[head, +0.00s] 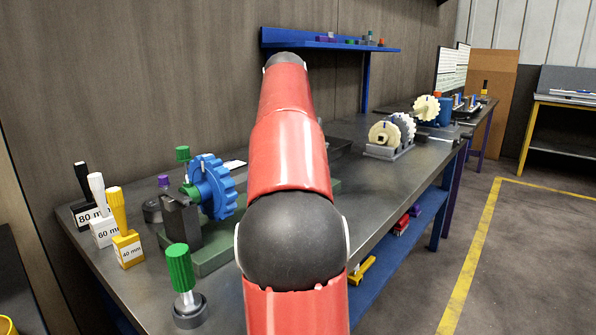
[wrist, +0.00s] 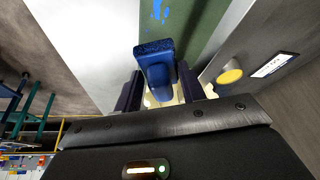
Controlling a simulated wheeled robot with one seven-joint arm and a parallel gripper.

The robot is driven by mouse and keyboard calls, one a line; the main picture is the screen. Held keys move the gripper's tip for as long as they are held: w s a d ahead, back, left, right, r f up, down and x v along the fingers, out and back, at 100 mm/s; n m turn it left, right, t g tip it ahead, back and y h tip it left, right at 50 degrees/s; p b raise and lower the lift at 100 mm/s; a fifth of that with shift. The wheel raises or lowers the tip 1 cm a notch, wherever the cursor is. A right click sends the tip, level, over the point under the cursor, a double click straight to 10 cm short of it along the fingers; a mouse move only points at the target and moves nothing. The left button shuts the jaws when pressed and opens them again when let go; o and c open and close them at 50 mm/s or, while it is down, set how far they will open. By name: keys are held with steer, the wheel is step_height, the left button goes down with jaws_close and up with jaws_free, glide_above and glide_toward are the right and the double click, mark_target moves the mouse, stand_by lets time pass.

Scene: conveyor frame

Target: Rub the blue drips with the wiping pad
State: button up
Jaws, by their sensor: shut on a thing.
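In the wrist view my gripper (wrist: 158,76) is shut on the wiping pad (wrist: 154,62), a dark blue block with a speckled face, held between its two dark fingers. The blue drips (wrist: 160,9) are bright blue marks on a green strip (wrist: 197,32) at the top of the wrist view, just beyond the pad. A gap shows in the picture between the pad and the drips; whether the pad touches the green surface I cannot tell. In the head view my red arm fills the middle, and neither gripper, pad nor drips can be made out.
A blue gear (head: 212,187) stands on a green base on the bench. Handled blocks, including a yellow one (head: 127,248), and a green knob (head: 180,268) are at left. Cream gears (head: 385,134) stand at right. The wrist view shows a yellow knob (wrist: 230,75) beside the strip.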

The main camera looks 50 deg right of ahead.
steer(key=shift+r, duration=0.2)
steer(key=shift+r, duration=1.5)
